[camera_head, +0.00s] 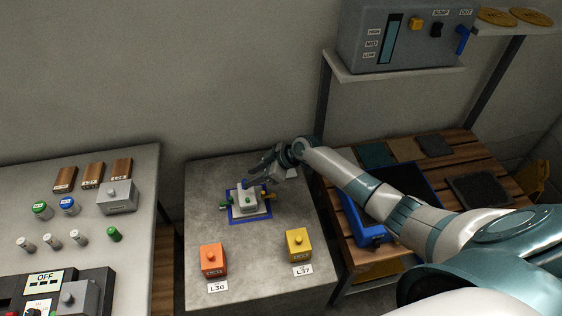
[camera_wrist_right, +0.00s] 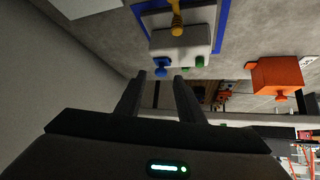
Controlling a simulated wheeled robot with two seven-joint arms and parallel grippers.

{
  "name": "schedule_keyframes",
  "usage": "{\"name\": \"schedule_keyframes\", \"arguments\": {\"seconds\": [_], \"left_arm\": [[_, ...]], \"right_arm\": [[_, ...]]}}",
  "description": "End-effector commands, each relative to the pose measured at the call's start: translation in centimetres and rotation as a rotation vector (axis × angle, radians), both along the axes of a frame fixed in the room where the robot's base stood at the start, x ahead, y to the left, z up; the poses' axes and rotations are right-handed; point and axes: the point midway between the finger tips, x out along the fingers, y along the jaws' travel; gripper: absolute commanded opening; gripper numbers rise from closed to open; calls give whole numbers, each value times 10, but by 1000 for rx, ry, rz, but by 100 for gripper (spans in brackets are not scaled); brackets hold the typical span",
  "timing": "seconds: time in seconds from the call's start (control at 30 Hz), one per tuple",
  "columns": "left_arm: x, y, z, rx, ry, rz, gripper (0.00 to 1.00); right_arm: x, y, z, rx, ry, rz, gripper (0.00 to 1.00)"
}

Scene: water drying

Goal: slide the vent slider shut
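A small white unit (camera_head: 244,204) sits inside a blue square outline on the middle grey table. It carries a blue knob (camera_head: 246,184), green parts and a yellow handle (camera_head: 270,196). No label shows which part is the vent slider. My right gripper (camera_head: 252,180) is at the unit's far side, close to the blue knob. In the right wrist view, the white unit (camera_wrist_right: 182,45) and blue knob (camera_wrist_right: 160,70) lie just beyond the fingertips (camera_wrist_right: 160,77). The fingers are apart with nothing between them, and contact with the knob cannot be told. My left gripper is out of view.
An orange box (camera_head: 213,261) and a yellow box (camera_head: 298,243) stand at the table's front. A side table (camera_head: 140,205) at left holds jars and blocks. A blue tray (camera_head: 368,236) lies on the wooden bench under my right arm. A grey tank (camera_head: 360,45) stands on the shelf.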

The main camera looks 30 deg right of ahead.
Motion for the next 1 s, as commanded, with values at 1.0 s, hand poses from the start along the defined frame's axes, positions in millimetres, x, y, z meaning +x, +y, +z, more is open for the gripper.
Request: {"name": "schedule_keyframes", "arguments": {"seconds": [1.0], "left_arm": [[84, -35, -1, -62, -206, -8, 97]], "right_arm": [[-65, -81, 103, 0, 2, 0, 35]]}}
